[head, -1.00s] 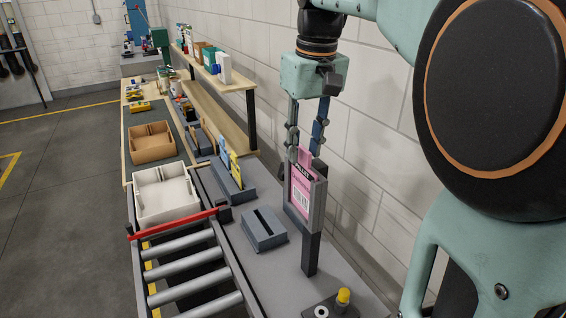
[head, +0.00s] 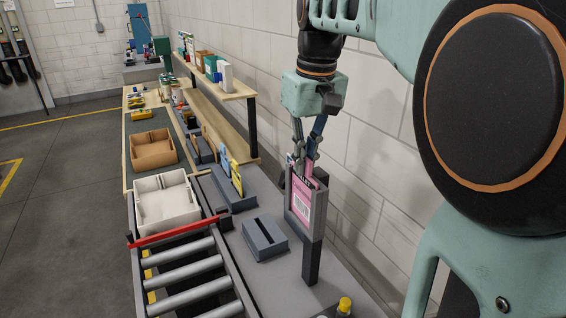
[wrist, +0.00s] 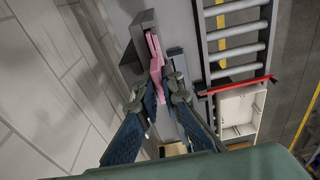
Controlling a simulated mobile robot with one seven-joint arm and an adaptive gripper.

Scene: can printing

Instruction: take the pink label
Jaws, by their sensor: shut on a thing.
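The pink label (head: 302,200) has a dark band at its top and a white barcode patch. It stands upright in a grey holder (head: 318,215) on a dark post. My gripper (head: 305,166) is above the holder, with its fingers shut on the label's top edge. In the wrist view, the label (wrist: 155,52) runs from the holder (wrist: 139,40) to between the fingertips of my gripper (wrist: 160,92). The label's lower part is still inside the holder.
A grey slotted block (head: 265,238) sits on the bench left of the post. Blue and yellow cards (head: 231,172) stand in a rack behind it. A white tray (head: 166,203) stands beyond the red bar (head: 175,233) of the roller conveyor (head: 185,276). The block wall is close on the right.

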